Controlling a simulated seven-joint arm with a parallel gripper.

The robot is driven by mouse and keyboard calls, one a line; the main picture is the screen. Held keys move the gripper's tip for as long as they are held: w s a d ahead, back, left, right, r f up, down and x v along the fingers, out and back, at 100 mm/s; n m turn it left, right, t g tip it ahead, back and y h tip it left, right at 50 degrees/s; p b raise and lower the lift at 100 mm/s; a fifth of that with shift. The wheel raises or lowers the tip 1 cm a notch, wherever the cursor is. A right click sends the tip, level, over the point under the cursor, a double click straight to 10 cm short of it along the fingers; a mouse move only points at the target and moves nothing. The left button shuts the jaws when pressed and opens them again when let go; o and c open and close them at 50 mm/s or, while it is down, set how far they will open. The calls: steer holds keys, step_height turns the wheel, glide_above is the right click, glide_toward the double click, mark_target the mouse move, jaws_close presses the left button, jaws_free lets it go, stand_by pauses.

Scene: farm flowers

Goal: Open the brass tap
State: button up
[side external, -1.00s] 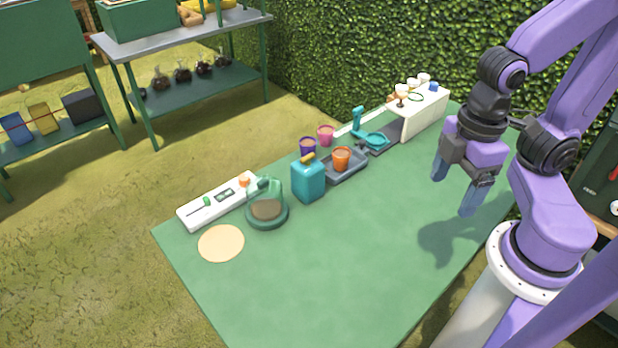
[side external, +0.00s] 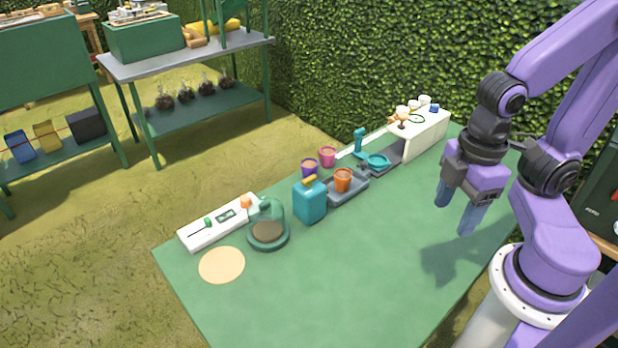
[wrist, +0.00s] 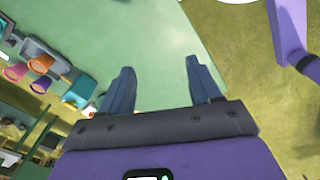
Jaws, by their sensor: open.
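I cannot pick out a brass tap for certain. A small brass-yellow piece (side external: 309,180) sits on top of the teal canister (side external: 310,203), near the middle of the table's back side; it may be the tap, but it is too small to tell. My gripper (side external: 453,218) hangs above the right part of the green table, well apart from the canister, fingers pointing down. In the wrist view my gripper (wrist: 160,78) is open, with nothing between its fingers.
An orange pot (side external: 343,181) stands in a grey tray (side external: 358,192) beside the canister. A glass dome (side external: 267,220), white panel (side external: 212,228) and tan disc (side external: 222,265) lie left. A white box (side external: 428,133) stands at the back right. The table's front middle is clear.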

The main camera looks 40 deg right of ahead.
steer(key=shift+w+f, duration=0.1)
steer(key=shift+w, duration=0.25)
steer(key=c, duration=0.5)
steer(key=shift+w+a+f, duration=0.1)
steer(key=shift+w+f, duration=0.05)
steer(key=shift+w, duration=0.55)
steer(key=c, duration=0.5)
steer(key=w+t, duration=0.1)
steer(key=w, duration=0.2)
steer(key=w+f+t, duration=0.1)
steer(key=w, duration=0.3)
steer(key=w+t, duration=0.1)
steer(key=w, duration=0.3)
steer(key=shift+f+t+y, duration=0.3)
steer(key=shift+f, duration=0.1)
jaws_close()
steer(key=w+d+f+n+t+y, duration=0.1)
steer(key=w+f+n, duration=0.1)
steer(key=w, duration=0.3)
steer(key=w+d+f+n+t+y, duration=0.1)
steer(key=w+d+f+n+y, duration=0.1)
steer(key=w, duration=0.4)
steer(key=shift+d+y, duration=0.2)
steer(key=shift+y, duration=0.1)
